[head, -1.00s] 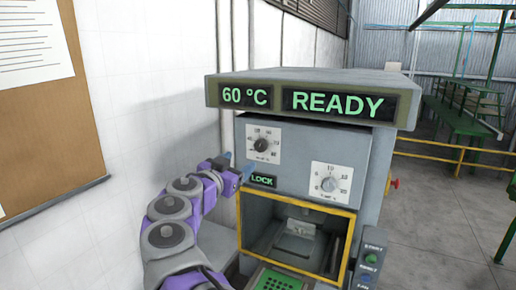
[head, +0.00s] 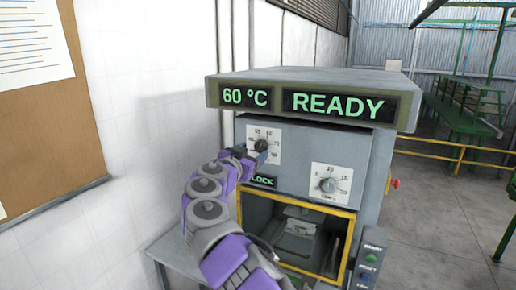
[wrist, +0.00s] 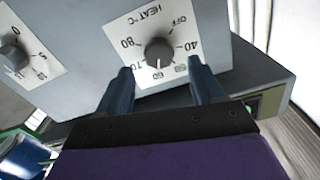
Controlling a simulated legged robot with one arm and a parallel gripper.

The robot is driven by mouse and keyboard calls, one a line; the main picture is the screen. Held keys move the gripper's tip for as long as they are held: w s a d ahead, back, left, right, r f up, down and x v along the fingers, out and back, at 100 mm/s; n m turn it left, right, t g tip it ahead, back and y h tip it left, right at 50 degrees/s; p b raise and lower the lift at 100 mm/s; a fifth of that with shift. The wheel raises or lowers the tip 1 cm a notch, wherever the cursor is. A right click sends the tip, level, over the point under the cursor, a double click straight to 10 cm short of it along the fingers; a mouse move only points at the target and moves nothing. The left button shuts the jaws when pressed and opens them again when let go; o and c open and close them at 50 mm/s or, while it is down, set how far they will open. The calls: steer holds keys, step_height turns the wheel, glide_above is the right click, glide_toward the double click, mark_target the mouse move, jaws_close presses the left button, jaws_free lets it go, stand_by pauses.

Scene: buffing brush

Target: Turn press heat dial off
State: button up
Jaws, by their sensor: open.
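The press (head: 300,138) stands in the middle of the head view, with "60 °C" and "READY" lit on its display (head: 312,101). The heat dial (head: 262,145) is a dark knob on a white plate at the panel's upper left. In the wrist view the heat dial (wrist: 159,52) shows with its scale upside down; its pointer mark is toward the 60 side, and OFF is at the upper right. My gripper (wrist: 160,85) is open, its two blue fingers either side of and just short of the knob, apparently not touching it. In the head view my gripper (head: 255,157) partly covers the plate.
A second dial (head: 328,185) sits lower right on the panel. A green LOCK sign (head: 263,182) and a yellow-framed opening (head: 297,235) are below. Buttons (head: 370,259) line the right side. A white wall with a corkboard (head: 45,110) is at left.

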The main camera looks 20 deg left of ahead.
mark_target(259, 148)
steer(key=shift+w+d+p, duration=0.2)
steer(key=shift+w+p, duration=0.25)
steer(key=shift+w, duration=2.05)
steer(key=c, duration=1.1)
